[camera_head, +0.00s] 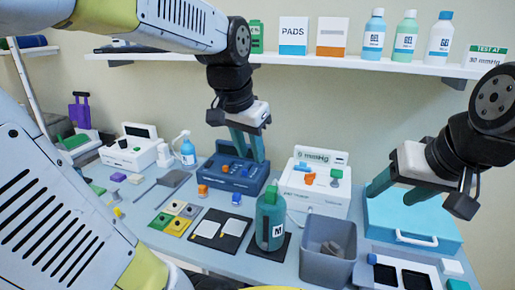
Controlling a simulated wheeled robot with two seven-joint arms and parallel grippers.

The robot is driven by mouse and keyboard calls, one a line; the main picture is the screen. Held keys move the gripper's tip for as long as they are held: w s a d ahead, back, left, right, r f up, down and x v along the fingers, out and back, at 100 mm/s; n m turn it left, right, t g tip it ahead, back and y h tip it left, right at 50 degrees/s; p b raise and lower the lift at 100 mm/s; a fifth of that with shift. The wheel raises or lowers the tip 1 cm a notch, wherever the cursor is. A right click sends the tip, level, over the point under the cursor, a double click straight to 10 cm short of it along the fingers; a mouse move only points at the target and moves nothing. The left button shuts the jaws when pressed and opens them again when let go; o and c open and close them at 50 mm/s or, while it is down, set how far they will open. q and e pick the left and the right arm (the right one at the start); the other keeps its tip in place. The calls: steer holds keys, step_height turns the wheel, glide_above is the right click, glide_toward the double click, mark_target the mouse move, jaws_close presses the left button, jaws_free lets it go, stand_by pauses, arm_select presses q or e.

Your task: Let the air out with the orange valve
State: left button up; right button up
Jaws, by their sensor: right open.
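A white pressure unit (318,203) stands on the table right of centre, with a raised green display (315,156) marked mmHg; its digit is small and looks like 0. My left gripper (252,156) points down over the dark blue case (233,181), left of the unit and apart from the valve. Its teal fingers show, but their grip is unclear. My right gripper (395,188) is open and empty, above the teal case (410,226), right of the unit.
A green bottle (270,216) and a grey bin (328,246) stand in front of the unit. A small orange piece (203,190) and a blue piece (236,200) stand before the blue case. A shelf (380,66) with bottles and boxes runs behind.

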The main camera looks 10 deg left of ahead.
arm_select(q)
steer(key=shift+w, duration=0.1)
steer(key=m+g+h, duration=0.1)
steer(key=m+h, duration=0.2)
steer(key=m, duration=0.4)
glide_toward(310, 178)
steer(key=w, duration=0.1)
steer(key=x, duration=0.7)
steer(key=shift+d, duration=0.15)
steer(key=shift+c, duration=0.2)
jaws_close()
